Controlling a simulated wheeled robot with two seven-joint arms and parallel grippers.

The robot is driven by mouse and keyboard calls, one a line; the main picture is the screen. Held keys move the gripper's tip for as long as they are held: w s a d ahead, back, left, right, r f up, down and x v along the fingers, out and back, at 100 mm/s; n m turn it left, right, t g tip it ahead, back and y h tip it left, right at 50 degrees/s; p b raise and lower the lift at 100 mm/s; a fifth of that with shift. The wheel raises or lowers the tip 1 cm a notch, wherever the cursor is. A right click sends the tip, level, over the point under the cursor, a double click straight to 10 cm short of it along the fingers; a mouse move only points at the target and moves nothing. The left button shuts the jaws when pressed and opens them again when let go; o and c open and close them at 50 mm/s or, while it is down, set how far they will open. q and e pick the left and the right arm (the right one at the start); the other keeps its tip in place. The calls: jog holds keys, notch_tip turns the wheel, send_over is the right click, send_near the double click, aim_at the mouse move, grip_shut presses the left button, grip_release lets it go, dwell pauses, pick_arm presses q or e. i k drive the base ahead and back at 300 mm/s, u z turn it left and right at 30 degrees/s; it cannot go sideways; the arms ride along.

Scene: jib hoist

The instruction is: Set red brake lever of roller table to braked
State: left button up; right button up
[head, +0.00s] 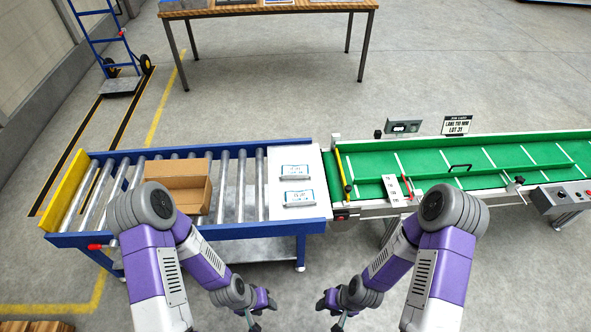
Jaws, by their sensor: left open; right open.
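The roller table (180,233) has a blue frame and grey rollers and stands left of centre. Its red brake lever (97,246) sticks out at the front left corner, below the blue front rail. From this view I cannot tell whether it is set to braked. My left gripper (254,322) is open and empty at the bottom of the view, in front of the table and well to the right of the lever. My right gripper (339,322) is open and empty at the bottom, further right. Both gripper tips are partly cut off by the frame edge.
An open cardboard box (178,183) sits on the rollers, partly behind my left arm. A white plate (297,208) with two labels covers the table's right end. A green belt conveyor (430,160) stands to the right.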

aim_at(113, 245)
jog(key=u, duration=2.05)
jog(key=i, duration=1.05)
jog(key=z, duration=0.6)
